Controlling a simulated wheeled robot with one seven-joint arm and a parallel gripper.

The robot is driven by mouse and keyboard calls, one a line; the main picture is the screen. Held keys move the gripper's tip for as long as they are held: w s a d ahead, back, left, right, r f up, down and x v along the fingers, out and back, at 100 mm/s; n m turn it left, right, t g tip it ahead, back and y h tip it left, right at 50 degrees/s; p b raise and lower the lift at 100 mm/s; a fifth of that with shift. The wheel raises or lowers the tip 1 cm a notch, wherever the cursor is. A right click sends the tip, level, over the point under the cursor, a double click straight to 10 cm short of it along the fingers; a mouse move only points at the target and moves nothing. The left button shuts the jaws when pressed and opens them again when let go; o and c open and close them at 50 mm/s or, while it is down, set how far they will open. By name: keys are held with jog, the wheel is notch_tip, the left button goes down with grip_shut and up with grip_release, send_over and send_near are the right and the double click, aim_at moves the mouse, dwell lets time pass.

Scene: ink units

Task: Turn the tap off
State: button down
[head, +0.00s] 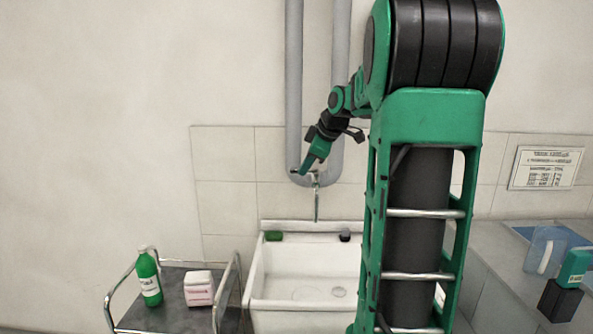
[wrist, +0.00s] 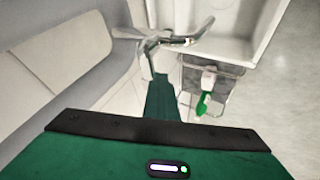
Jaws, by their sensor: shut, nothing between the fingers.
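The metal tap (head: 316,181) is on the wall over the white sink (head: 253,285), below the grey pipes. In the wrist view, the tap (wrist: 147,48) shows with a curved metal arm reaching right, just beyond my fingers. My gripper (head: 303,170) is shut and empty, pointing down at the tap's left side. Its green fingers also show in the wrist view (wrist: 161,80). I cannot tell whether they touch the tap.
Grey pipes (head: 294,90) run down the wall behind my gripper. A trolley (head: 180,318) with a green bottle (head: 149,280) and a pink-and-white box (head: 199,290) stands left of the sink. A counter (head: 490,262) with a clear jug (head: 544,250) is at the right.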

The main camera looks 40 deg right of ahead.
jog(key=s+a+r, duration=0.3)
jog(key=s+r, duration=0.5)
jog(key=shift+s+a, duration=0.15)
jog(key=shift+s, duration=0.2)
jog(key=shift+a+f, duration=0.1)
jog(key=shift+f, duration=0.05)
jog(key=s+a+f+m+g, duration=0.2)
jog(key=s+a+f+m, duration=0.2)
jog(key=s+f, duration=0.3)
jog(key=s+a+f+m+g, duration=0.3)
jog(key=s+a+f+m, duration=0.2)
jog(key=s+a+f, duration=0.2)
jog(key=s+a+f+m+g+y, duration=0.1)
jog(key=s+a+f+m+g, duration=0.1)
jog(key=s+a+f+m, duration=0.3)
jog(key=s+f, duration=0.4)
jog(key=f, duration=0.1)
jog(key=shift+s+a+f+g, duration=0.15)
jog(key=shift+s+f+g, duration=0.15)
jog(key=shift+f, duration=0.1)
